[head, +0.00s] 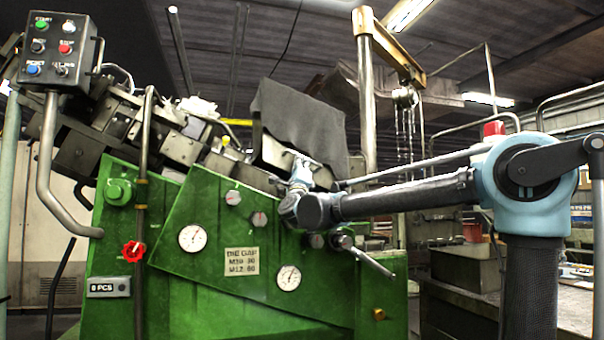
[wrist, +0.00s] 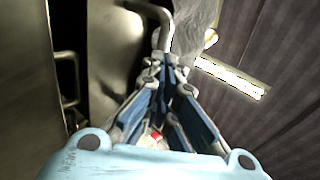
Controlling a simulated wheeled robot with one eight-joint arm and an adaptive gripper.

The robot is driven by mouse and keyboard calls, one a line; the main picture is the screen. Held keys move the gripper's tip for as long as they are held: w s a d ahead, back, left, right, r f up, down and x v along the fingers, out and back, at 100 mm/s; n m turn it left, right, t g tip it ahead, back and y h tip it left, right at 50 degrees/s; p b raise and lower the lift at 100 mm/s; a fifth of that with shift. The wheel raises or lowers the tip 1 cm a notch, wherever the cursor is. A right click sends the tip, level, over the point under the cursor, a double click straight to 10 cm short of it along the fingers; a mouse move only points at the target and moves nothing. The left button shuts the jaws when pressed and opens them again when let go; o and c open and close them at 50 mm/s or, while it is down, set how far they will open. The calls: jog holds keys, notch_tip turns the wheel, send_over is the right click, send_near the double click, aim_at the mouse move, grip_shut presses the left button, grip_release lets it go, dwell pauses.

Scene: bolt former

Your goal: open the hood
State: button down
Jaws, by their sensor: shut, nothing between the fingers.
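What looks like the hood (head: 277,150) is a metal cover at the top of the green machine, with a dark grey cloth (head: 308,118) draped over it. In the wrist view a metal panel (wrist: 112,45) fills the upper left, with a bent tube handle (wrist: 163,25) at its right edge. My gripper (head: 295,160) is at the lower edge of the cover in the head view, partly hard to make out. In the wrist view my gripper (wrist: 165,68) is shut and empty, its fingertips close to the handle's lower end. I cannot tell whether they touch it.
The green machine body (head: 210,270) carries gauges, a red valve knob (head: 133,251) and a lever (head: 372,262) below my arm. A control box (head: 60,48) stands at upper left. A metal post (head: 367,100) rises behind the cover. A bench (head: 460,275) stands at right.

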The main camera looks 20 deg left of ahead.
jog(key=shift+w+r, duration=0.2)
jog(key=shift+r, duration=0.05)
jog(key=shift+r, duration=0.1)
